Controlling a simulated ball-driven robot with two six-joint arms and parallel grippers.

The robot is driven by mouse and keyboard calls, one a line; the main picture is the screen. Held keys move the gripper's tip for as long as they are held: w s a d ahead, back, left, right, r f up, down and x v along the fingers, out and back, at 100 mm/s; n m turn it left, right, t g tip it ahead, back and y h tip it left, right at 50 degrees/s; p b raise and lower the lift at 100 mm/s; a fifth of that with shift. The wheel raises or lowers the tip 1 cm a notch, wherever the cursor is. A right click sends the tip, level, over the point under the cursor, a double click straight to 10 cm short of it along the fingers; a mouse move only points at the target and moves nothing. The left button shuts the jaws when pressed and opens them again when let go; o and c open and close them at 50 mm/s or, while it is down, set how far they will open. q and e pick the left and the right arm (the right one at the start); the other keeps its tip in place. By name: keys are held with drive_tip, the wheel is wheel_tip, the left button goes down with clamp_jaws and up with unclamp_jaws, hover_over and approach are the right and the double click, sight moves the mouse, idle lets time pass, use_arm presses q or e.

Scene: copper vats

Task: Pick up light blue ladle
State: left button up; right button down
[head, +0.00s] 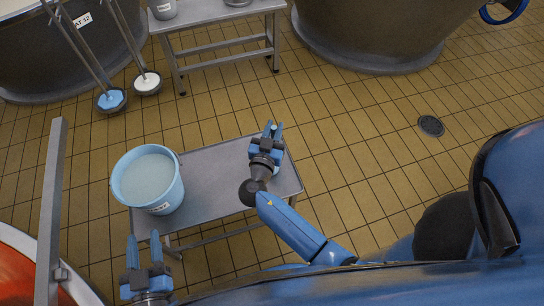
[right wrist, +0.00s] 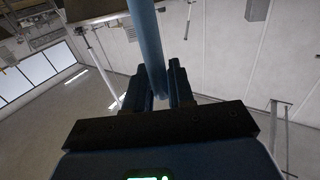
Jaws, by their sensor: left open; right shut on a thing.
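My right gripper (head: 273,129) is over the far right corner of the small metal table. It is shut on a light blue rod (right wrist: 147,42), which looks like the handle of the light blue ladle. In the right wrist view the rod rises from between the fingers (right wrist: 160,92) and leaves the top of the picture. The ladle's bowl is not seen there. In the head view only a small pale tip shows between the fingers. My left gripper (head: 145,256) is open and empty, in front of the table's near left side.
A light blue bucket (head: 174,192) of pale liquid stands on the left of the metal table (head: 214,177). Behind are another table (head: 215,15) and dark vats (head: 375,40). Metal rods end in a blue pad (head: 111,100) and a white pad (head: 147,83). The tiled floor at right is open around a drain (head: 431,125).

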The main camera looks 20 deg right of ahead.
drive_tip(key=shift+r, duration=0.1)
wheel_tip(320, 180, up, 20)
drive_tip(key=p, duration=0.1)
drive_tip(key=shift+p, duration=0.35)
idle(0.8)
